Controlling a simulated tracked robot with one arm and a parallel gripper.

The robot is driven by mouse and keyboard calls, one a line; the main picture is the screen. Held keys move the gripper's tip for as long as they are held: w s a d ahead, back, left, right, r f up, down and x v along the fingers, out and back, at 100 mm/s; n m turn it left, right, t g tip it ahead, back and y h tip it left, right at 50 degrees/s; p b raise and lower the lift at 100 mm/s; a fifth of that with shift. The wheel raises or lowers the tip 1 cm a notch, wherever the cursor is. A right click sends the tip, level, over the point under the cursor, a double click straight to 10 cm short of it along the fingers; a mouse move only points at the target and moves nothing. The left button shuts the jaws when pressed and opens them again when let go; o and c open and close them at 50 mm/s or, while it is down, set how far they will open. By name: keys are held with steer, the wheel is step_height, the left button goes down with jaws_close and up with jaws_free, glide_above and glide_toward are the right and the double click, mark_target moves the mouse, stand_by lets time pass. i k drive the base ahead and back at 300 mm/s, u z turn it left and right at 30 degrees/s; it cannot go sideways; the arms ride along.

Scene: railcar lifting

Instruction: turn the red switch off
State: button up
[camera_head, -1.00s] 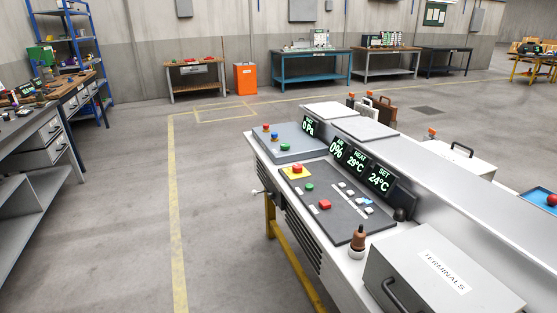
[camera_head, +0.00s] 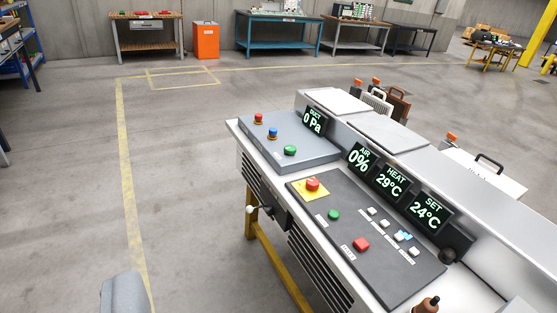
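Several red controls show on the console, and I cannot tell which is the red switch. A square red switch (camera_head: 361,244) sits low on the dark panel (camera_head: 408,278), beside a small label. A red mushroom button (camera_head: 312,184) stands on a yellow plate left of it. A small red knob (camera_head: 258,118) is on the grey box (camera_head: 315,153) at the console's far end. A rounded grey part (camera_head: 125,294) at the bottom left may belong to my gripper. It is apart from the console, and no finger pair shows.
Green button (camera_head: 334,215), white keys (camera_head: 385,224) and lit displays (camera_head: 391,183) crowd the panel. A black side box with a handle (camera_head: 263,209) juts from the console's left face. A brown-topped knob (camera_head: 427,305) stands at the near edge. The floor left is clear.

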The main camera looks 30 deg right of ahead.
mark_target(312, 183)
steer(key=z, duration=0.25)
steer(key=i, duration=1.2)
steer(key=z, duration=1)
steer(key=i, duration=0.55)
steer(key=z, duration=0.3)
steer(key=k, duration=0.85)
steer(key=z, duration=0.2)
steer(key=i, duration=0.85)
steer(key=u, duration=0.05)
